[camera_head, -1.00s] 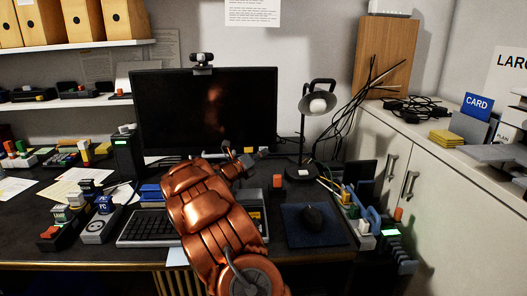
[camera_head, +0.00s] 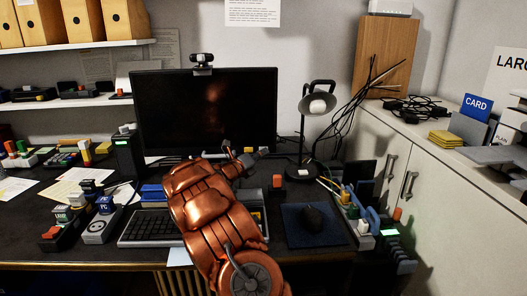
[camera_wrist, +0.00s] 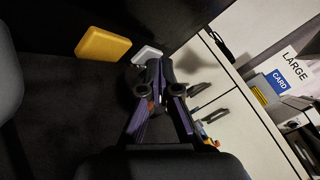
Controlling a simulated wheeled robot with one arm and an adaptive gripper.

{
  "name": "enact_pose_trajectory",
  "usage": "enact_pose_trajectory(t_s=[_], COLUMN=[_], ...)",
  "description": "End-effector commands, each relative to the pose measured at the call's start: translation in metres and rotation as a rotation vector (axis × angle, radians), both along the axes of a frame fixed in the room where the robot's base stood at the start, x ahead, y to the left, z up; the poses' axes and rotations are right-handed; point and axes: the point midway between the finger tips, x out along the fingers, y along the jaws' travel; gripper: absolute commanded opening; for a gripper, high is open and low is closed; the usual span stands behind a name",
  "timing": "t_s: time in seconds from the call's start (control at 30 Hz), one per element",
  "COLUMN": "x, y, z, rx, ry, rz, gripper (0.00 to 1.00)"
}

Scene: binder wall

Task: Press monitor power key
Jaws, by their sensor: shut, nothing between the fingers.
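The dark monitor (camera_head: 205,108) stands on the desk with a black screen. In the wrist view a yellow key (camera_wrist: 103,44) and a smaller white key (camera_wrist: 147,53) lie side by side by the monitor's lower edge; I cannot read any marking on them. The yellow key also shows small in the head view (camera_head: 248,150). My gripper (camera_wrist: 159,66) is shut and empty, its tips right by the white key; I cannot tell whether they touch it. In the head view my gripper (camera_head: 259,154) is at the monitor's lower right, partly hidden by my copper arm.
A desk lamp (camera_head: 317,104) with loose cables stands right of the monitor. Small switch boxes crowd the desk's left side. A white cabinet (camera_head: 440,185) bounds the right.

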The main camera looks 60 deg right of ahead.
Motion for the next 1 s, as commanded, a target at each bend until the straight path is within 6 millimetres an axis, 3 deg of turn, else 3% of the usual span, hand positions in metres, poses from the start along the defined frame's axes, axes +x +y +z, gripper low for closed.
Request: enact_pose_trajectory(t_s=[0.43, 1.0], x=[0.001, -0.01], y=[-0.001, 0.013], z=[0.0, -0.001], rx=[0.0, 0.001], ry=[0.0, 0.0], rz=[0.0, 0.001], gripper=[0.0, 0.0])
